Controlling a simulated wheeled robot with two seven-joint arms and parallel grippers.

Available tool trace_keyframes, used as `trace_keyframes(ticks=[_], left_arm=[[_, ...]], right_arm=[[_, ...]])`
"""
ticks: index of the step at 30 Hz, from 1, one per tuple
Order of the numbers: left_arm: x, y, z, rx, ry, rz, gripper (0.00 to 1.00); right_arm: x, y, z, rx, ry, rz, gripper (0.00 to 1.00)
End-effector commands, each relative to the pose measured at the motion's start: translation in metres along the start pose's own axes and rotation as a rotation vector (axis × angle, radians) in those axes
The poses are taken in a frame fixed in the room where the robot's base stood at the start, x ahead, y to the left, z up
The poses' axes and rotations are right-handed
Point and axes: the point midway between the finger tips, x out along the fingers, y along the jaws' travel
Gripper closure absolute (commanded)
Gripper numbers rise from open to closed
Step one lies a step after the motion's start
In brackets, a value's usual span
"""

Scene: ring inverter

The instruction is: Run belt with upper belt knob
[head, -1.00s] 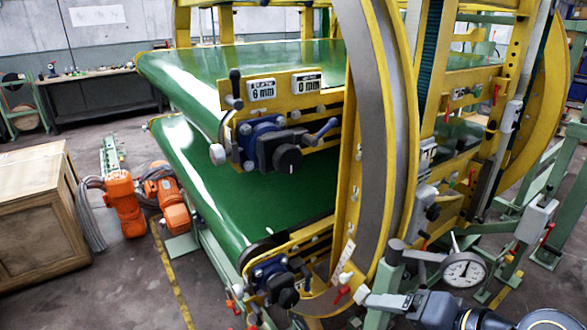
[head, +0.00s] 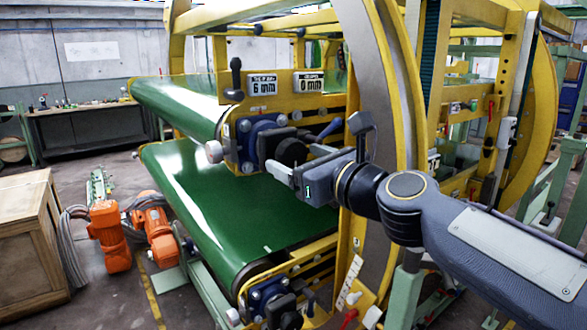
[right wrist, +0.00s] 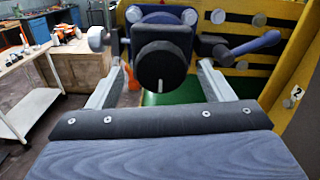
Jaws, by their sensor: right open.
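The upper belt knob (head: 292,152) is a round black dial on a black box, mounted on the yellow plate at the end of the upper green belt. It shows large in the right wrist view (right wrist: 162,66), with a white mark at its lower edge. My right gripper (head: 288,162) is open in front of it. In the right wrist view its fingers (right wrist: 160,75) stand left and right of the knob, with a gap on each side. I cannot tell whether the tips reach past its face. My left gripper is out of view.
A blue lever (head: 330,129) sticks out right of the knob, and a black handle (head: 235,78) stands at its upper left. The lower green belt (head: 205,190) lies below, with a second black knob (head: 290,318). A curved yellow ring (head: 375,75) rises close to my right arm.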

Motion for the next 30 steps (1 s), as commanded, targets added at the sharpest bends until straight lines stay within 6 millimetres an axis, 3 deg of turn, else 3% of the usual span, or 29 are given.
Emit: trace_keyframes(ticks=[6,15,25,30], left_arm=[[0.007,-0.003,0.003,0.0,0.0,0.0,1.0],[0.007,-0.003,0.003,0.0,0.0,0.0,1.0],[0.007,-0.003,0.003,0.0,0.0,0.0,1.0],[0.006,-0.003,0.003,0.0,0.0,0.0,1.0]], right_arm=[[0.021,-0.001,-0.001,0.0,0.001,-0.001,0.26],[0.024,-0.001,0.0,0.0,0.001,0.001,0.26],[0.023,-0.001,0.0,-0.001,0.001,0.001,0.69],[0.023,-0.001,0.0,-0.007,0.001,0.001,0.71]])
